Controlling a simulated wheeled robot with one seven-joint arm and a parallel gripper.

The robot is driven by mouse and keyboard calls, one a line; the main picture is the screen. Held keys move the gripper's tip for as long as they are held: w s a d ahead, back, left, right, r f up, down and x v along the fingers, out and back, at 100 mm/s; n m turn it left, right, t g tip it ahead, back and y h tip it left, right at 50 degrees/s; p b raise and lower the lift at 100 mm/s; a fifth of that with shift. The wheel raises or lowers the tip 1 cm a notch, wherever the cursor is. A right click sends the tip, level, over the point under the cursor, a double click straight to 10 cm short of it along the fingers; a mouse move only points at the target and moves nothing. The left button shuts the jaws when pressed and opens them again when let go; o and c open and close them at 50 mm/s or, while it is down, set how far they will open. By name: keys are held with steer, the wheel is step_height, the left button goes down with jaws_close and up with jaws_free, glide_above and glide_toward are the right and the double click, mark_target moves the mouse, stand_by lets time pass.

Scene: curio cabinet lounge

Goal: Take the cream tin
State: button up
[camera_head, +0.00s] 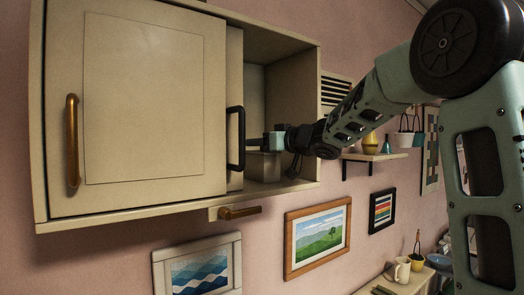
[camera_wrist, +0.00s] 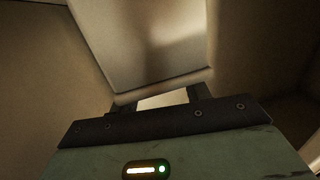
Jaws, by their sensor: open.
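In the head view, a cream box-shaped thing that looks like the cream tin (camera_head: 263,167) stands on the floor of the open right part of the wall cabinet (camera_head: 132,205). My gripper (camera_head: 254,143) reaches in from the right and is just above the tin or level with its top; contact cannot be told. The gripper is open. In the wrist view, my gripper's two dark fingers (camera_wrist: 160,98) stand apart at the lower middle. A pale flat face (camera_wrist: 145,50) fills the area beyond them; whether it is the tin or a cabinet panel is unclear.
A cream door panel (camera_head: 155,100) with a brass handle (camera_head: 72,140) covers the cabinet's left. A panel with a black handle (camera_head: 235,138) stands close to my gripper. The cabinet's right wall and floor leave little room. A small shelf (camera_head: 376,156) is at the right.

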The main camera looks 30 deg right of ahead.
jaws_close()
step_height(320, 180, up, 10)
steer(key=shift+p, duration=0.5)
steer(key=shift+s, duration=0.1)
